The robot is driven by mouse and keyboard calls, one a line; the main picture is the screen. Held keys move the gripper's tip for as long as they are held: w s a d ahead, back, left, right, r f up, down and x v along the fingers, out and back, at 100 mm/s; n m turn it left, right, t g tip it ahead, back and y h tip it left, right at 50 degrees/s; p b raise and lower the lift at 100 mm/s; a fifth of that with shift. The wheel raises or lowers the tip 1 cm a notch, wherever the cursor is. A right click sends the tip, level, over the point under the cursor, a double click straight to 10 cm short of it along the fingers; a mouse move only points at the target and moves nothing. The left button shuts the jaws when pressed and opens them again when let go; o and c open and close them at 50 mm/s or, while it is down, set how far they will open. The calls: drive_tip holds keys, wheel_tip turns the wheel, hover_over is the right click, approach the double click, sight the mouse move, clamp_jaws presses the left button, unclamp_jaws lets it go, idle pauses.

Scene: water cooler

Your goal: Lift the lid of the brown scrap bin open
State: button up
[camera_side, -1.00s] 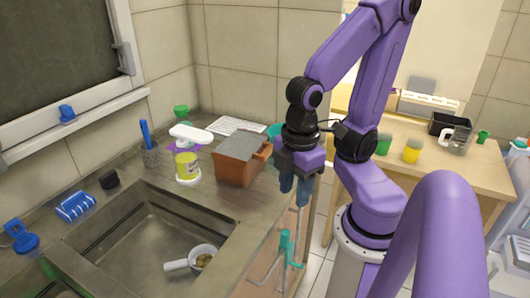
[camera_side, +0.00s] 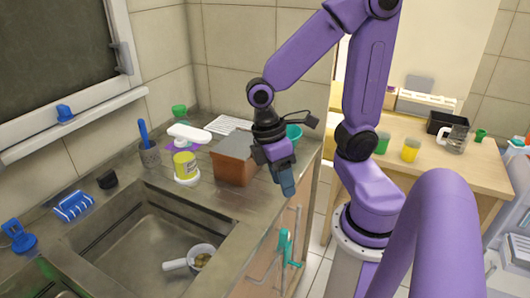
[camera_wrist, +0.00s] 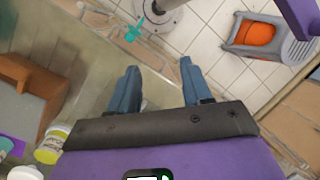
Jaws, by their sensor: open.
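The brown scrap bin (camera_side: 229,171) stands on the counter right of the sink, with its grey lid (camera_side: 236,146) lying closed on top. In the wrist view the bin (camera_wrist: 58,88) is at the left edge, with part of the grey lid (camera_wrist: 20,115) showing. My gripper (camera_side: 287,188) is just to the right of the bin, near the counter's front edge, pointing down and apart from the bin. In the wrist view my gripper (camera_wrist: 156,85) has its two blue fingers spread with nothing between them. My wrist hides the bin's right side in the side view.
A teal bowl (camera_side: 293,132) is behind my gripper. A teal clamp-like object (camera_side: 286,248) hangs at the cabinet front.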

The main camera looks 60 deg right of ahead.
drive_tip(key=w+d+f+m+g+y, duration=0.1)
drive_tip(key=w+d+f+m+y, duration=0.1)
drive_tip(key=w+d+m+y, duration=0.35)
drive_tip(key=w+d+f+m+g+y, duration=0.1)
drive_tip(key=w+d+f+m+y, duration=0.2)
drive_tip(key=d+y, duration=0.45)
drive_tip(key=s+d+f+m+t, duration=0.25)
drive_tip(key=d+m+t, duration=0.25)
drive_tip(key=d+t, duration=0.4)
drive_tip(key=s+d+f+m+t, duration=0.2)
drive_tip(key=s+d+m+t, duration=0.25)
drive_tip(key=d+t, duration=0.45)
drive_tip(key=g, duration=0.1)
approach(244, 147)
drive_tip(key=shift+y, duration=0.3)
drive_tip(key=a, duration=0.4)
drive_tip(key=a+f, duration=0.1)
drive_tip(key=a, duration=0.1)
drive_tip(key=shift+w, duration=0.15)
drive_tip(key=shift+r, duration=0.1)
clamp_jaws()
